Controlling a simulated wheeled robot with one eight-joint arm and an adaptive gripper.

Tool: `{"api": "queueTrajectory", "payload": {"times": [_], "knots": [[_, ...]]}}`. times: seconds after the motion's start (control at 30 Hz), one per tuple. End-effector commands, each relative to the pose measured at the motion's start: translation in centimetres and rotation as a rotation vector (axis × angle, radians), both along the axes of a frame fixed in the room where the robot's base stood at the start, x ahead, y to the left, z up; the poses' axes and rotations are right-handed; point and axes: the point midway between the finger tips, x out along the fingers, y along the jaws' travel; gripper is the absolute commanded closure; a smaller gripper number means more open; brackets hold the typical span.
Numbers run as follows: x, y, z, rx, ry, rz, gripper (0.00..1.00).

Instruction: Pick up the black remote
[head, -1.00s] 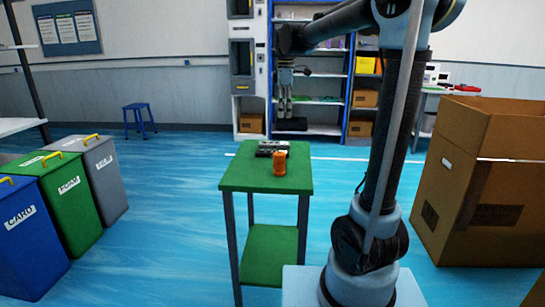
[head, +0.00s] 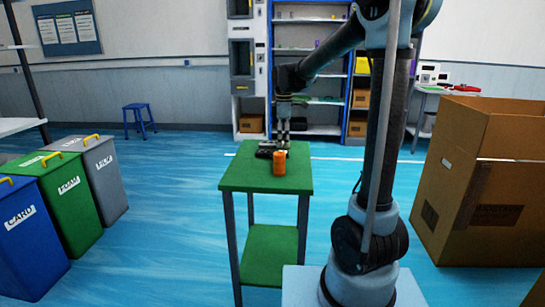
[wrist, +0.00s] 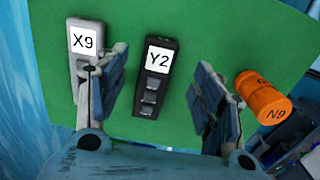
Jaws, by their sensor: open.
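The black remote (wrist: 150,100) lies on the green tabletop in the wrist view, with a white label reading Y2 and several grey squares along it. In the head view a dark shape (head: 265,153) on the small table's far part appears to be it, partly hidden. My gripper (wrist: 162,62) is open and empty, its fingers to the left and right of the remote in the wrist view. I cannot tell how far above it they are. In the head view my gripper (head: 283,138) points down over the table's far part.
A pale grey item labelled X9 (wrist: 84,70) lies left of the remote, close to the left finger. The green table (head: 245,180) is clear toward the front. A large cardboard box (head: 465,180) stands right.

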Motion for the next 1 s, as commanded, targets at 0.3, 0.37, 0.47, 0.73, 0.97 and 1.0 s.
{"api": "queueTrajectory", "payload": {"times": [0.3,0.37,0.47,0.73,0.97,1.0], "knots": [[0.3,0.3,-3.5,0.0,0.0,0.0,0.38],[0.2,0.3,-4.2,0.0,0.0,0.0,0.38],[0.2,0.3,-4.9,0.0,0.0,0.0,0.38],[0.2,0.3,-5.2,0.0,0.0,0.0,0.38],[0.2,0.3,-5.2,0.0,0.0,0.0,0.84],[0.2,0.3,-5.2,0.0,0.0,0.0,0.88]]}}
